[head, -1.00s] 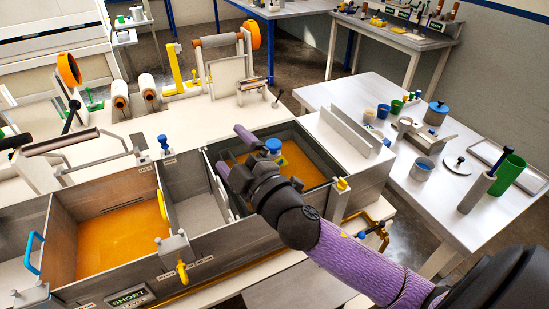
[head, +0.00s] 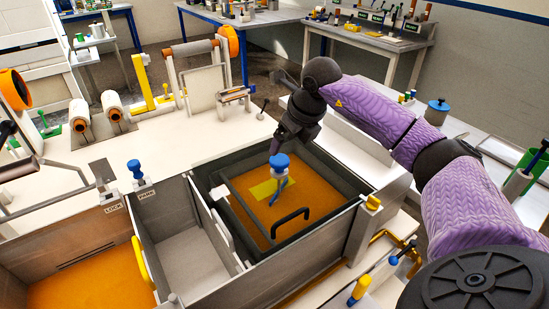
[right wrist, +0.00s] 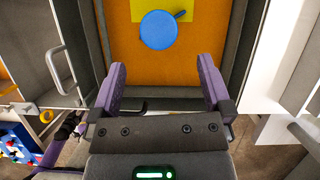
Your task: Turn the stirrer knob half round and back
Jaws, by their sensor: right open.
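The knob lies beyond the fingertips in that view. In the head view the right gripper (head: 277,146) hangs close above and behind the knob; I cannot tell whether it touches.
A dark frame with a black handle (head: 290,223) sits in the bath, with a yellow patch (head: 263,189) beneath the knob. The grey bath wall (head: 352,226) surrounds it. A blue-topped peg (head: 135,170) stands to the left. A yellow knob (head: 373,202) is at the right corner.

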